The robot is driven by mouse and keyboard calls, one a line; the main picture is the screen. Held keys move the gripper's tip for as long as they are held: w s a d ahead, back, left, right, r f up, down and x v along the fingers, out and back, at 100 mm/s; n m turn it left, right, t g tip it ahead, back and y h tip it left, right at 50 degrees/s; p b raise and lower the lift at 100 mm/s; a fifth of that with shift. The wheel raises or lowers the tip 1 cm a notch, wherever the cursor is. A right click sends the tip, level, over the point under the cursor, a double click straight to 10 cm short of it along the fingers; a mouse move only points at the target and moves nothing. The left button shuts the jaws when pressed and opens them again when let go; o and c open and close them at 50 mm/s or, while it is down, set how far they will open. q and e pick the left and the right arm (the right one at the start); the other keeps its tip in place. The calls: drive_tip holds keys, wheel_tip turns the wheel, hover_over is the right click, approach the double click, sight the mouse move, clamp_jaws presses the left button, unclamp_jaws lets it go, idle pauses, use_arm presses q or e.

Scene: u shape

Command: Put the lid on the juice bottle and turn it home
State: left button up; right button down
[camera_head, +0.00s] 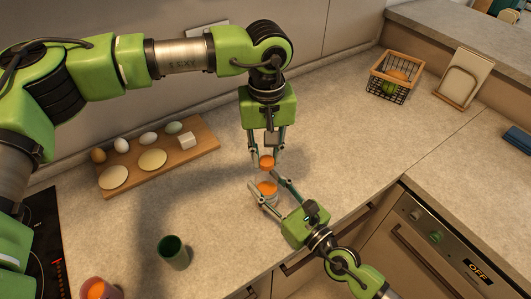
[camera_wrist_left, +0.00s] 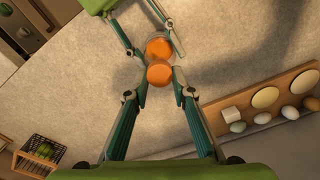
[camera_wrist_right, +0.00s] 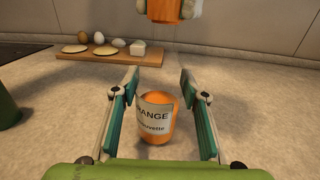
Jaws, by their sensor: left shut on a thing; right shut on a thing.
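The orange lid (camera_head: 266,163) is between the fingertips of my left gripper (camera_head: 267,160), which is shut on it. The lid also shows in the left wrist view (camera_wrist_left: 160,73) and at the top of the right wrist view (camera_wrist_right: 164,9). The juice bottle (camera_wrist_right: 157,118) stands upright on the counter, orange with a white label. Its orange top (camera_wrist_left: 158,46) shows beyond the lid in the left wrist view. My right gripper (camera_head: 263,188) is shut on the bottle, one finger on each side. The lid is above the bottle, with a clear gap between them.
A wooden board (camera_head: 199,141) with eggs, pale discs and a white block lies at the back left. A wire basket (camera_head: 390,78) is at the back right. Counter around the bottle is clear.

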use_arm(q)
drive_tip(key=m, duration=0.8)
drive_tip(key=shift+d, duration=0.15)
drive_tip(key=m, duration=0.6)
drive_tip(key=shift+m, duration=0.3)
drive_tip(key=o, duration=0.7)
drive_tip(key=shift+s, duration=0.1)
